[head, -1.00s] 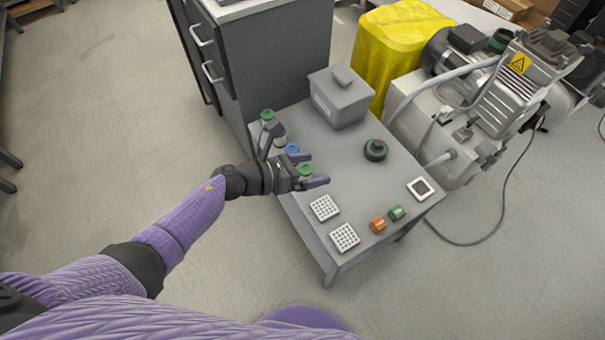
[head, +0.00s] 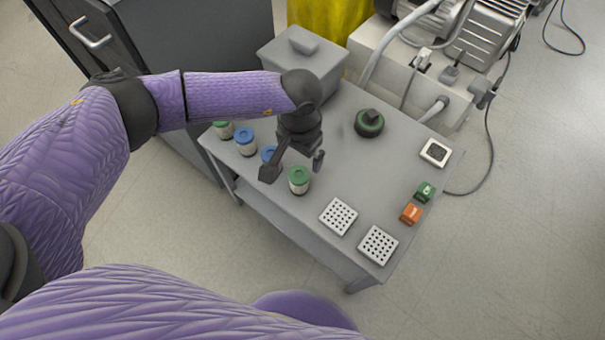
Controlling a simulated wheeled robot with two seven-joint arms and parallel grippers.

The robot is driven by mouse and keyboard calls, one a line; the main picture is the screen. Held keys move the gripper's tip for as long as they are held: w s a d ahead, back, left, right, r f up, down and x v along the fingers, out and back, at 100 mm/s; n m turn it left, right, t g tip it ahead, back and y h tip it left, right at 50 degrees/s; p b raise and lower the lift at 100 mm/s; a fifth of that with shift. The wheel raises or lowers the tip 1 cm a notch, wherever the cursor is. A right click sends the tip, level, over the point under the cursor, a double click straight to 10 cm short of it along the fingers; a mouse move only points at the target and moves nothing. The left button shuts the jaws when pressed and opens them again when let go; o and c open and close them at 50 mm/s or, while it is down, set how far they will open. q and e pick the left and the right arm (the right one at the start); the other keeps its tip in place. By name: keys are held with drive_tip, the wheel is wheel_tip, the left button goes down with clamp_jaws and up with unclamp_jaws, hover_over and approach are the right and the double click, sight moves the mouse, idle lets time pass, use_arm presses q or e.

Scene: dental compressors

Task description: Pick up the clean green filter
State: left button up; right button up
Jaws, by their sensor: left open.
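A green-topped filter (head: 299,180) with a pale body stands upright near the table's left front edge. A second green-topped filter (head: 223,131) stands at the far left corner. I cannot tell from their look which green one is clean. Two blue-topped filters (head: 245,142) stand between them, the nearer one (head: 269,154) partly hidden by my gripper. My left gripper (head: 293,166) is open and points down, just behind and above the nearer green filter. No filter is clearly between its fingers. My right gripper is out of view.
The grey table (head: 345,180) also holds a lidded grey box (head: 300,62), a round dark green cap (head: 369,123), two white perforated blocks (head: 339,216), a green block (head: 424,192), an orange block (head: 411,214) and a white-framed square (head: 435,152). The compressor (head: 400,75) stands behind.

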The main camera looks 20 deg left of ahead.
sight(299, 174)
use_arm(q)
drive_tip(key=f+b, duration=0.1)
drive_tip(key=f, duration=0.2)
drive_tip(key=s+f+b, duration=0.1)
drive_tip(key=f+b, duration=0.2)
drive_tip(key=f, duration=0.2)
drive_tip(key=shift+s+d+f+b, duration=0.1)
drive_tip(key=shift+s+f+b, duration=0.1)
drive_tip(key=shift+f+b, duration=0.1)
drive_tip(key=shift+f, duration=0.4)
drive_tip(key=shift+r, duration=0.3)
drive_tip(key=c, duration=1.2)
drive_tip(key=shift+c, duration=0.5)
drive_tip(key=shift+w, duration=0.1)
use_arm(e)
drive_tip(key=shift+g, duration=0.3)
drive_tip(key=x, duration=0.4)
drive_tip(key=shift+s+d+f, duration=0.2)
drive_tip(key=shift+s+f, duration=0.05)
